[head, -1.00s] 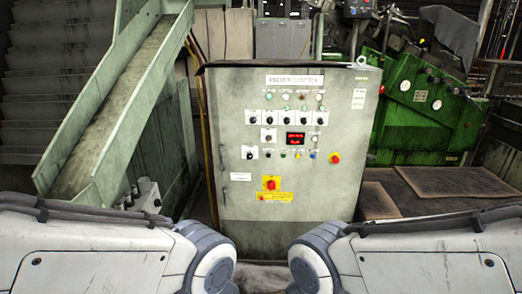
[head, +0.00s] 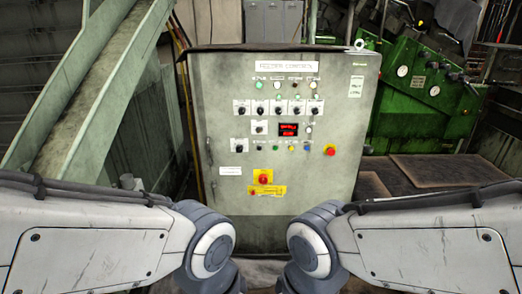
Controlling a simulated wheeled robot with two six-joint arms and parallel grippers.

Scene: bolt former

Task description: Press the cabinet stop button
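The grey-green control cabinet (head: 225,110) stands straight ahead in the head view, its front panel facing me. A red knob on a yellow plate (head: 263,177) sits low on the panel, left of centre. I cannot read which of the two is labelled stop. Nothing touches either one. My two arms come in from the lower left and lower right, in front of the cabinet. Neither gripper shows in the picture.
A sloping metal chute (head: 85,85) stands close on the left. A green machine (head: 420,110) and brown floor mats (head: 440,170) are on the right.

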